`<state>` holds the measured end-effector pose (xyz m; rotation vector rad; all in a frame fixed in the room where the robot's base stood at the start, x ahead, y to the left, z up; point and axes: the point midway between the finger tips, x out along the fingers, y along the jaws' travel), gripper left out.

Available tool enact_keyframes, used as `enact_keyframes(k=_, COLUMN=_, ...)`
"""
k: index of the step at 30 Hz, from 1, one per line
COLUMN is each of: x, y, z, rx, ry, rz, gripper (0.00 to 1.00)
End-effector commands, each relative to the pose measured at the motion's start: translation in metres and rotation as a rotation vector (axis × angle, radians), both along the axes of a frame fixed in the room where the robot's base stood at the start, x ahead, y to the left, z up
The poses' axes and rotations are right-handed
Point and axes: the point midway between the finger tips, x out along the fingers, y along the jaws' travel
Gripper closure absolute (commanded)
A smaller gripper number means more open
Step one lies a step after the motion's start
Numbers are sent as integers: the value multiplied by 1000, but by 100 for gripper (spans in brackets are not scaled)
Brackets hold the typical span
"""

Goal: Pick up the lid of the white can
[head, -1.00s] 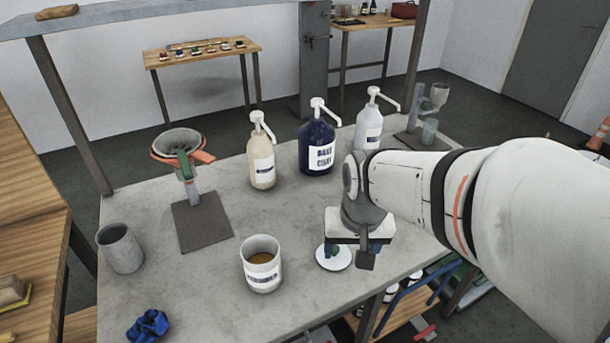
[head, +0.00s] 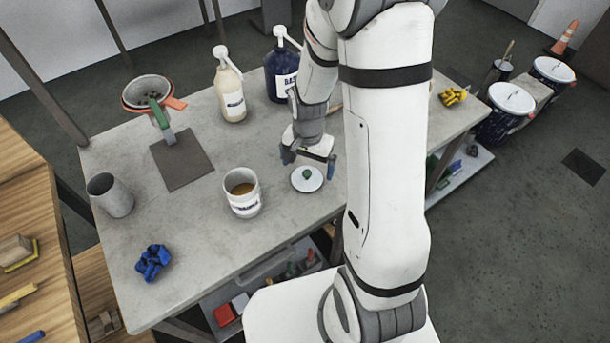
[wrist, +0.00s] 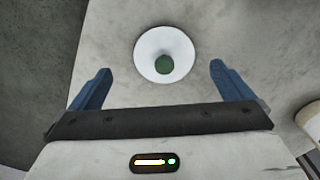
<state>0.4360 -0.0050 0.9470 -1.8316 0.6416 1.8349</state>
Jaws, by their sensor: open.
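The lid (head: 307,180) is a flat white disc with a green knob, lying on the grey table to the right of the white can (head: 243,203). The can stands upright and open with brown content inside. My gripper (head: 308,165) is open and empty, at the lid's far side in the head view. In the wrist view the lid (wrist: 165,54) shows beyond and between the two blue fingers of my gripper (wrist: 158,82). Neither finger touches the lid. The can's edge (wrist: 310,122) shows at the right of the wrist view.
A cream pump bottle (head: 230,95) and a dark blue pump bottle (head: 282,75) stand at the back. A funnel stand (head: 180,165), a grey cup (head: 110,195) and a blue crumpled cloth (head: 153,262) are to the left. The table (head: 200,235) is clear around the lid.

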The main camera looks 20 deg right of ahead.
Motion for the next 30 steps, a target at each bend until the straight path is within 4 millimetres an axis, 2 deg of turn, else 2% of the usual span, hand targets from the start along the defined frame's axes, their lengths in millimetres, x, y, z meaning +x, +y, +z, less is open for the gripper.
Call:
enact_keyframes(k=5, x=2, y=0, z=-12, rx=0, ry=1, rz=2, gripper=0)
enact_keyframes(k=15, x=7, y=1, z=-49, rx=0, ry=0, rz=3, gripper=0)
enact_keyframes(k=25, x=7, y=1, z=-54, rx=0, ry=-1, rz=4, gripper=0)
enact_keyframes(k=30, x=7, y=2, z=-54, rx=0, ry=-1, rz=4, gripper=14)
